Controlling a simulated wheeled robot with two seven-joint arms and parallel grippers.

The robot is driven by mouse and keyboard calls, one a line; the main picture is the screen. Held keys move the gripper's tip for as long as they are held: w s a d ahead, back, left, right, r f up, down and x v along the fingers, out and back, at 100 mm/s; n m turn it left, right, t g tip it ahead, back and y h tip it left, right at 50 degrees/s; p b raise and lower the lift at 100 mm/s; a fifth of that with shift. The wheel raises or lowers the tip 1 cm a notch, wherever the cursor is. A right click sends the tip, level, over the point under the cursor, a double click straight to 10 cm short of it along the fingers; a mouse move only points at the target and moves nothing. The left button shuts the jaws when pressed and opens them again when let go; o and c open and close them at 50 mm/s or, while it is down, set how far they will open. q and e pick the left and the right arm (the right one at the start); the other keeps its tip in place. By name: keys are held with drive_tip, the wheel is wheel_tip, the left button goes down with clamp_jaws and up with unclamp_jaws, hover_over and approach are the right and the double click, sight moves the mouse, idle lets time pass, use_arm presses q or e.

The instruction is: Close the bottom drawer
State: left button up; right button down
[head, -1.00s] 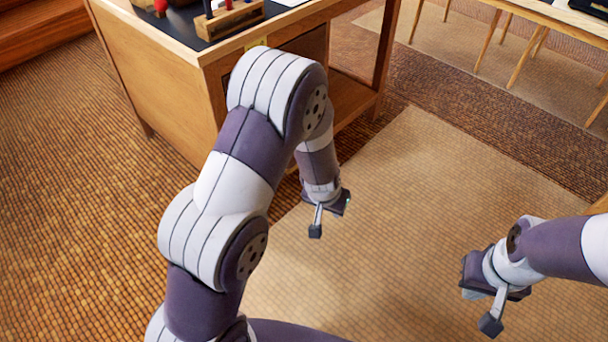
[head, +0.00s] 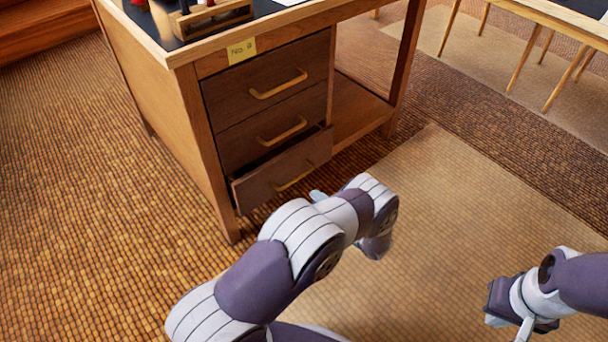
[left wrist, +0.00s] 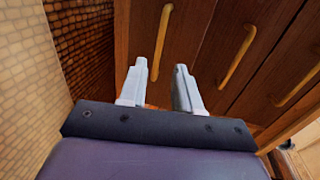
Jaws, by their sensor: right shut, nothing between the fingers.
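The bottom drawer (head: 283,172) of the wooden desk has a dark brown front with a yellow handle (head: 296,178). It stands partly pulled out, with a dark gap along its top. The two drawers above it look shut. My left gripper (head: 317,195) is low in front of the bottom drawer, mostly hidden behind my arm in the head view. In the left wrist view its two fingers (left wrist: 162,88) are apart with nothing seen between them, pointing at the bottom drawer's front (left wrist: 185,45). I cannot tell whether they touch it. My right gripper (head: 522,326) is shut and empty at lower right, away from the desk.
The desk (head: 160,120) has a "No. 9" label (head: 241,50) and a small wooden holder (head: 212,18) on top. An open shelf (head: 358,108) is right of the drawers. Bare carpet (head: 440,215) lies in front. Another table (head: 550,20) stands at upper right.

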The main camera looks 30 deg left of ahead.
sight(292, 182)
use_arm(q)
drive_tip(key=b+x, duration=0.6)
drive_tip(key=x, duration=0.6)
drive_tip(key=shift+w+a, duration=0.1)
drive_tip(key=shift+a, duration=0.2)
clamp_jaws()
